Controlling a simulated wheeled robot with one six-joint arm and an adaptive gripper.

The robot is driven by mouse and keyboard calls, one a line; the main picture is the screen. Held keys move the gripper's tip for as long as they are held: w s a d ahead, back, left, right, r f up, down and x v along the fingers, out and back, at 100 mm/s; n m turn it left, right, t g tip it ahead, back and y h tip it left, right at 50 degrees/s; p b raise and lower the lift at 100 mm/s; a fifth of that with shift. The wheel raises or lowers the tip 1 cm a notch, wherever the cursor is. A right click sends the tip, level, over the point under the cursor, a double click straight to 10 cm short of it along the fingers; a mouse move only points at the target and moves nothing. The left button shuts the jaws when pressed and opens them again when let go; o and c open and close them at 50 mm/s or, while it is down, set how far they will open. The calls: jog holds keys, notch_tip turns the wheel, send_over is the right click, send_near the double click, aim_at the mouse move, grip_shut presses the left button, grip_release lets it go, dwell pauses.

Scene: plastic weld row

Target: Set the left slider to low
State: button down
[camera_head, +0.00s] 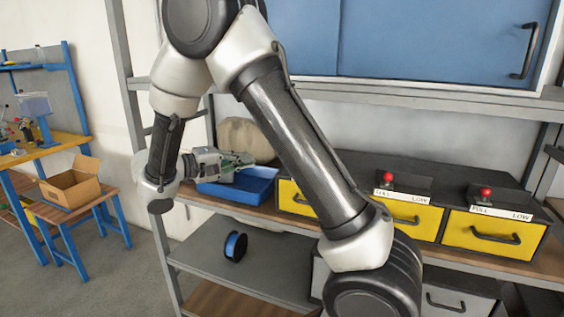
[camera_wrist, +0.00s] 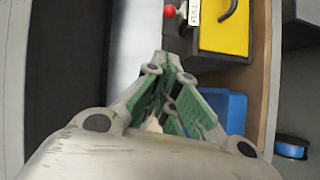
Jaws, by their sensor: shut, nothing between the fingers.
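In the head view, two sliders with red knobs stand on the black cabinet top: one knob (camera_head: 387,177) above the middle yellow drawer, another knob (camera_head: 486,192) above the right one. Both knobs sit toward the FULL end of their FULL–LOW labels. My arm covers the space above the left yellow drawer. In the wrist view, a red knob (camera_wrist: 170,11) shows beside a FULL label (camera_wrist: 194,12) at the top edge; it appears to belong to the left slider. My gripper (camera_head: 246,160) is shut and empty over the blue bin, left of the cabinet, apart from that knob.
The blue bin (camera_head: 262,186) stands on the shelf below my gripper, with a tan rounded object (camera_head: 246,138) behind it. Yellow drawers (camera_head: 495,233) with black handles face forward. A blue-doored wall cabinet (camera_head: 420,40) hangs above.

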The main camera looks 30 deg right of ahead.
jog(key=shift+d, duration=0.1)
jog(key=d, duration=0.4)
jog(key=s+d+f, duration=0.1)
jog(key=d, duration=0.3)
jog(key=d+f, duration=0.1)
jog(key=d, duration=0.3)
jog(key=shift+s+d, duration=0.15)
jog(key=shift+s, duration=0.05)
jog(key=shift+s+d+f, duration=0.1)
jog(key=shift+s+d, duration=0.15)
jog(key=shift+d, duration=0.05)
jog(key=shift+d, duration=0.1)
